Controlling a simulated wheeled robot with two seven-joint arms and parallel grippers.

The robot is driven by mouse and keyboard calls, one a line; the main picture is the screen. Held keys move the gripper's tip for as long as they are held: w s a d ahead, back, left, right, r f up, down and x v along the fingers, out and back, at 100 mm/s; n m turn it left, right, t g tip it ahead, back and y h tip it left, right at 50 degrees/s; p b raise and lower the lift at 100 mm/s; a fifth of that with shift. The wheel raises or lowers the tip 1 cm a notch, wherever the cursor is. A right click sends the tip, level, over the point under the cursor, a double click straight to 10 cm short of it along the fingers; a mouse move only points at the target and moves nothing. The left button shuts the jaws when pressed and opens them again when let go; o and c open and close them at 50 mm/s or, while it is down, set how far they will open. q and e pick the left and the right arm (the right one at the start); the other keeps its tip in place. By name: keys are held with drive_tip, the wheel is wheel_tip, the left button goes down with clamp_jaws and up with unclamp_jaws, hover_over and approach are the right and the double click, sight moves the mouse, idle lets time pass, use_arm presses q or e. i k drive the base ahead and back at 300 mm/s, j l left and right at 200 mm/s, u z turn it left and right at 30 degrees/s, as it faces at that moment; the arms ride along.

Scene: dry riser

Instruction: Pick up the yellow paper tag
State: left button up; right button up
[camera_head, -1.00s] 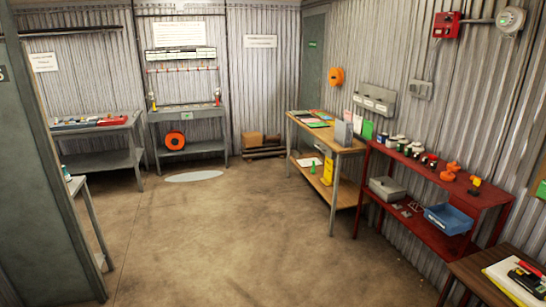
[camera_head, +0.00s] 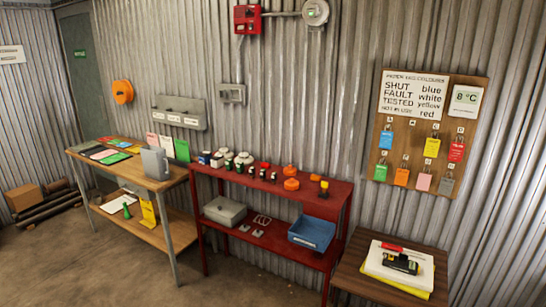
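A small yellow tag-like piece (camera_head: 432,147) hangs from a hook on the wooden board (camera_head: 471,91) on the right wall. It is in the upper row, between a blue piece (camera_head: 386,140) and a red piece (camera_head: 457,151). I cannot tell from here whether it is paper. Green, orange, pink and grey pieces hang in the row below. A white notice (camera_head: 413,95) above them lists colour words, including yellow. Neither of my grippers is in view.
A brown table (camera_head: 350,275) below the board holds papers, a red item and a black-yellow device (camera_head: 400,262). A red shelf unit (camera_head: 335,190) with a blue bin (camera_head: 311,233) stands left of it. A wooden workbench (camera_head: 150,183) is further left.

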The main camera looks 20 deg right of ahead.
sight(432, 146)
drive_tip(key=i+l+z, duration=0.15)
drive_tip(key=z, duration=0.35)
drive_tip(key=i+z, duration=0.3)
drive_tip(key=z, duration=0.15)
drive_tip(key=i+z, duration=0.25)
drive_tip(key=z, duration=0.25)
drive_tip(key=i+j+z, duration=0.15)
drive_tip(key=z, duration=0.3)
drive_tip(key=i, duration=0.1)
